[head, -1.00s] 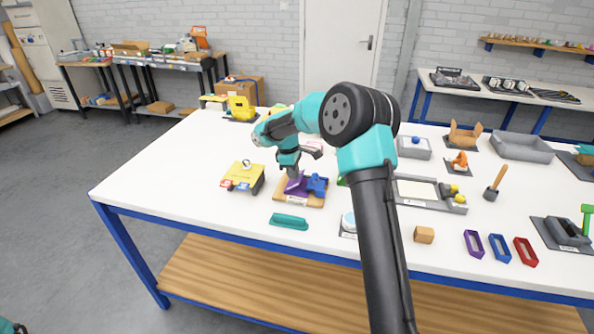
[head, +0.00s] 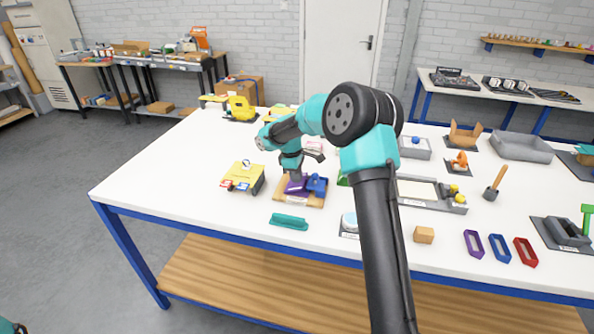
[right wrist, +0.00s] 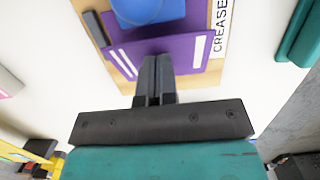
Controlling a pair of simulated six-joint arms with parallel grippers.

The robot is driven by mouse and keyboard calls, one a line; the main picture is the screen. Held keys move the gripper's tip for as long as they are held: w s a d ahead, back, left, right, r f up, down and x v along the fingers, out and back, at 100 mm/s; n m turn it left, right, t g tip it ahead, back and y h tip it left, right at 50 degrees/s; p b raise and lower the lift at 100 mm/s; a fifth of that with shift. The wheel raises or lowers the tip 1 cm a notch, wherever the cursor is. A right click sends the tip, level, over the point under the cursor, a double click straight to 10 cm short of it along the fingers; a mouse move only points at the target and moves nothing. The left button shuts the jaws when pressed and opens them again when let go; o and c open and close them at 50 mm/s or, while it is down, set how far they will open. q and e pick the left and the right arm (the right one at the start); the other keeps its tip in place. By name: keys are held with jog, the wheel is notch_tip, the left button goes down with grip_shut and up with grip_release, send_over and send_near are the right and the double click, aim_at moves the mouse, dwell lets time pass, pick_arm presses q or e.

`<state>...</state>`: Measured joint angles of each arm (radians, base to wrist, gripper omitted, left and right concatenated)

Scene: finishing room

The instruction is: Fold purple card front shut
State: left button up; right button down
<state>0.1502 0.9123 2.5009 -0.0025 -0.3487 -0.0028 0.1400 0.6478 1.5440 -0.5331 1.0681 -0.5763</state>
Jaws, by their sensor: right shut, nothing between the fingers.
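The purple card (head: 295,188) lies on a wooden board (head: 312,203) near the middle of the table. A blue block (head: 317,185) sits on its right part. In the right wrist view the card (right wrist: 185,48) has white stripes on its flap, and the round blue top of the block (right wrist: 148,10) covers part of it. The flap looks tilted rather than flat; its exact angle is unclear. My right gripper (head: 296,177) is shut and empty. Its fingertips (right wrist: 157,62) are at the flap's near edge, seemingly touching it. My left gripper is out of view.
The board (right wrist: 215,70) carries a "CREASE" label. A white round piece (head: 349,222) is at the right. The table's left front is clear.

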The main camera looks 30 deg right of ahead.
jog(key=shift+s+d+f, duration=0.2)
jog(key=shift+s+f, duration=0.1)
jog(key=shift+f, duration=0.5)
dwell(0.5)
jog(key=shift+r, duration=0.15)
dwell(0.3)
notch_tip(320, 180, up, 9)
dwell(1.2)
dwell(0.3)
